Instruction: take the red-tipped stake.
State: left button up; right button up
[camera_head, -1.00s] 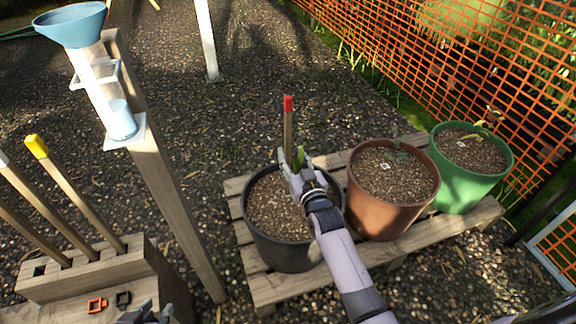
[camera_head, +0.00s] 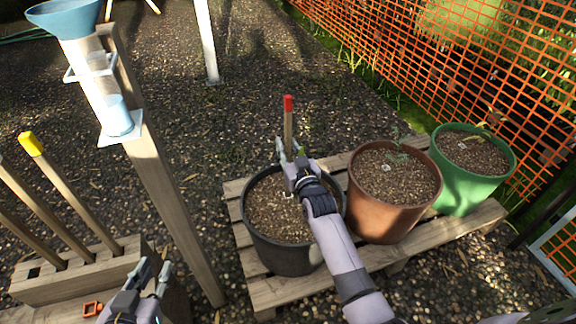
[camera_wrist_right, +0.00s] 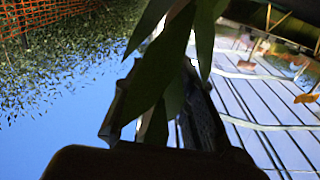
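The red-tipped stake (camera_head: 288,118) stands upright at the back of the black pot (camera_head: 285,256). Its lower part is hidden behind my right gripper. My right gripper (camera_head: 289,146) is over the pot with its fingers apart, one on each side of the stake in the head view. I cannot tell whether they touch it. In the right wrist view, green leaves (camera_wrist_right: 160,80) hang between and in front of the open fingers, and I cannot make out the stake. My left gripper (camera_head: 154,266) is open and empty beside the wooden stake block at lower left.
A brown pot (camera_head: 375,218) and a green pot (camera_head: 463,192) stand right of the black pot on a slatted pallet (camera_head: 262,290). A wooden post with a rain gauge (camera_head: 100,85) rises between my grippers. The block (camera_head: 85,281) holds several stakes, one yellow-tipped (camera_head: 32,145).

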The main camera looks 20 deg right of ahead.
grip_shut()
jog(key=shift+r, duration=0.1)
dwell(0.6)
